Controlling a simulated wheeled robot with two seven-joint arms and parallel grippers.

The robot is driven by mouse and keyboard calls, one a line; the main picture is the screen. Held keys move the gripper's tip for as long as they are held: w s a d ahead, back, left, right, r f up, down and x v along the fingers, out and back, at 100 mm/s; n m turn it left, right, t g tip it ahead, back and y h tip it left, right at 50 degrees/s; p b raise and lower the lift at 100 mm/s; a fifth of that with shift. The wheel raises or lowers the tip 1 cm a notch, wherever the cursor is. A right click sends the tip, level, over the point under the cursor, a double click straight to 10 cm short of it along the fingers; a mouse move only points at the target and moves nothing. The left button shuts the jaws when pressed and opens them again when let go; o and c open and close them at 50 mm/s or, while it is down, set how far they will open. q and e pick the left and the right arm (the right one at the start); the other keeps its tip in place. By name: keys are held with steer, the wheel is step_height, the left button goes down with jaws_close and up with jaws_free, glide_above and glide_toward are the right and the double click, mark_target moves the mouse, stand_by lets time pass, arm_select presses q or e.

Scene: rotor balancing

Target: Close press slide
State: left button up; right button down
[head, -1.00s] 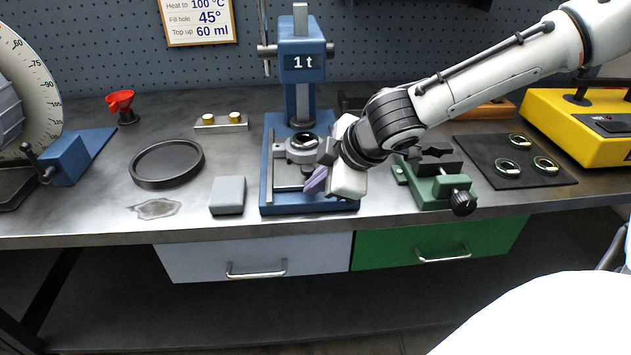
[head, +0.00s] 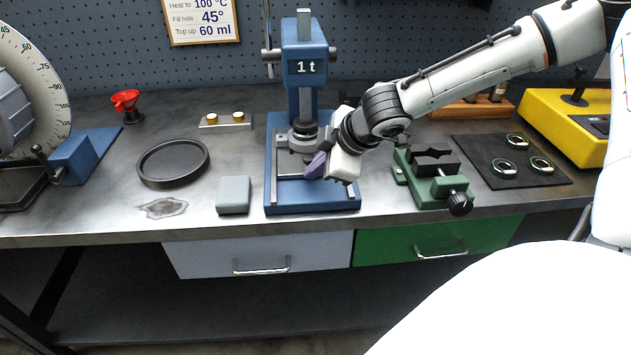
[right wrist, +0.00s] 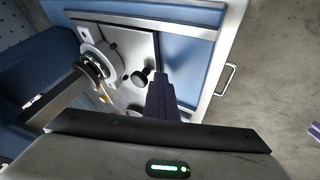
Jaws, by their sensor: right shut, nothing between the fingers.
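The blue press (head: 304,35) marked "1 t" stands on the bench in the head view. Its slide, a grey plate with a round holder (head: 301,144), sits between the base rails, with the holder under the ram. In the right wrist view the slide plate (right wrist: 130,42) shows with its round holder (right wrist: 99,62) and a small dark knob (right wrist: 140,77). My right gripper (head: 317,166) is shut and empty at the slide's front right. Its purple fingers (right wrist: 161,97) are close beside the knob; I cannot tell if they touch. My left gripper is out of view.
A green vise (head: 437,185) stands right of the press, near my right arm. A grey block (head: 233,195) and a dark round tray (head: 144,176) lie to the left. A black mat (head: 485,177) with ring parts lies farther right.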

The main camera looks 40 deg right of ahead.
steer(key=shift+s+a+f, duration=0.1)
steer(key=shift+s+f, duration=0.2)
steer(key=shift+s+a+b, duration=0.7)
steer(key=shift+s+a, duration=0.35)
steer(key=shift+s, duration=0.2)
steer(key=p+v, duration=0.4)
steer(key=v, duration=0.6)
steer(key=shift+r+p, duration=0.25)
steer(key=shift+p, duration=0.1)
